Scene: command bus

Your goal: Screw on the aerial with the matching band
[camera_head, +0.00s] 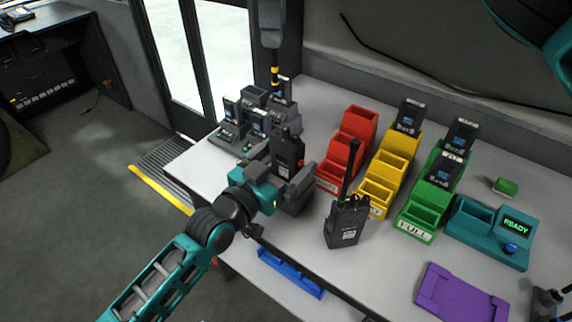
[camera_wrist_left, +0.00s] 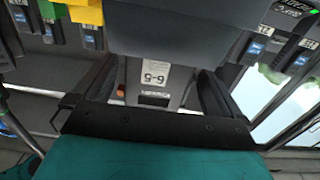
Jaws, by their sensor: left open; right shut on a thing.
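My right gripper (camera_head: 271,38) is at the top of the head view, shut on a thin black aerial (camera_head: 275,82) with a yellow band, which hangs down above the table. My left gripper (camera_head: 285,182) is open at the table's front left, with its fingers on either side of a dark radio (camera_head: 287,150) with an orange button. In the left wrist view a white label (camera_wrist_left: 155,76) shows between the fingers. Whether they touch the radio, and its band colour, I cannot tell. Another radio (camera_head: 346,224) stands upright to the right with a black aerial fitted.
Several handsets in chargers (camera_head: 232,130) stand at the left end. Red (camera_head: 333,178), yellow (camera_head: 376,190) and green (camera_head: 418,220) bins stand in the middle. A teal READY unit (camera_head: 485,235) and purple tray (camera_head: 460,295) lie right. A blue holder (camera_head: 290,274) is at the front edge.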

